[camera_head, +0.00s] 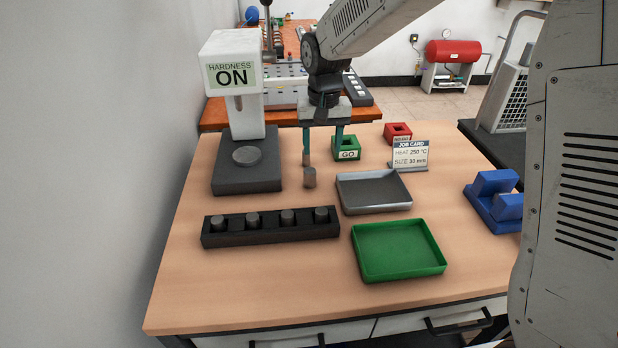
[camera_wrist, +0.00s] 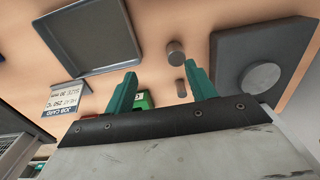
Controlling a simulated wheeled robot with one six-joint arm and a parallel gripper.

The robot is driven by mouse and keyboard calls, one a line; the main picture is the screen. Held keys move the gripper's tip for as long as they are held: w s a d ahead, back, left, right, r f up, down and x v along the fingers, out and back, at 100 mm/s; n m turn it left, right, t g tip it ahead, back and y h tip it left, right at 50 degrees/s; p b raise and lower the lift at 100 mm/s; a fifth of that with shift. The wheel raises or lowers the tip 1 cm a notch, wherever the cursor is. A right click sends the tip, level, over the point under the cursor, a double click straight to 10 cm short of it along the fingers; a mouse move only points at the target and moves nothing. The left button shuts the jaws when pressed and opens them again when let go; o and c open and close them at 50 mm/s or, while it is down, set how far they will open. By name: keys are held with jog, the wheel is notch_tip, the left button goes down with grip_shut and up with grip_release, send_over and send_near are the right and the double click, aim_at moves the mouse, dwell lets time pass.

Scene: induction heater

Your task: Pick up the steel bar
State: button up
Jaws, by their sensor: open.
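A short grey steel bar (camera_head: 309,178) stands upright on the wooden table, left of the grey tray. In the wrist view this bar (camera_wrist: 176,46) shows its round top, beyond my fingertips. A second, slimmer bar-like piece (camera_wrist: 181,88) appears closer to my fingers; in the head view it is mostly hidden by the left finger. My gripper (camera_head: 322,150) points down with its two teal fingers apart and nothing seen held. It is behind and slightly right of the front bar. In the wrist view my gripper (camera_wrist: 160,72) has a clear gap between its fingers.
A black rack (camera_head: 270,238) holds several short cylinders. The hardness tester (camera_head: 240,90) stands at left.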

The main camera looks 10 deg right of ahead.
aim_at(310, 170)
jog(key=w+a+f, duration=0.1)
jog(key=f, duration=0.1)
jog(key=w+a+f, duration=0.1)
jog(key=shift+w+a+f, duration=0.15)
jog(key=shift+a+f, duration=0.15)
jog(key=shift+f, duration=0.1)
notch_tip(310, 170, down, 7)
jog(key=shift+f, duration=0.2)
grip_shut()
